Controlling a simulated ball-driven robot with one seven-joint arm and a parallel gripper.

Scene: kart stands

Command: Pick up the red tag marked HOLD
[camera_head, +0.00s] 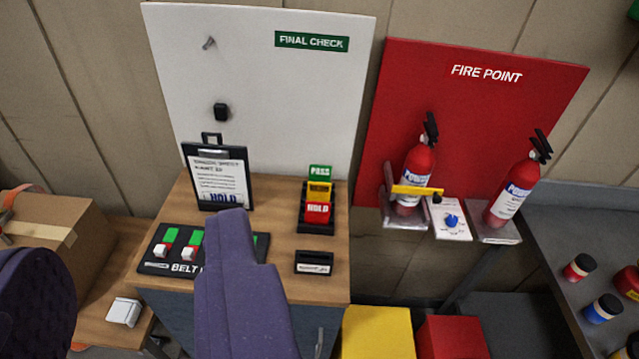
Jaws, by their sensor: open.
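The red tag marked HOLD (318,213) stands at the front of a small black rack (303,226) on the wooden bench top. A yellow tag (319,192) and a green tag marked PASS (320,171) stand behind it. My gripper (138,234) appears as two purple padded fingers at the lower left. It is open, with a wide gap between the fingers. The nearer finger to the rack lies left of and below the red tag, apart from it in the picture. This finger covers part of the bench front and the belt board.
A clipboard (218,180) leans against the white FINAL CHECK panel (285,110). A black block (313,262) sits before the rack. The belt board (165,268) lies left. Fire extinguishers (416,163) stand right of the bench; a cardboard box (90,240) is far left.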

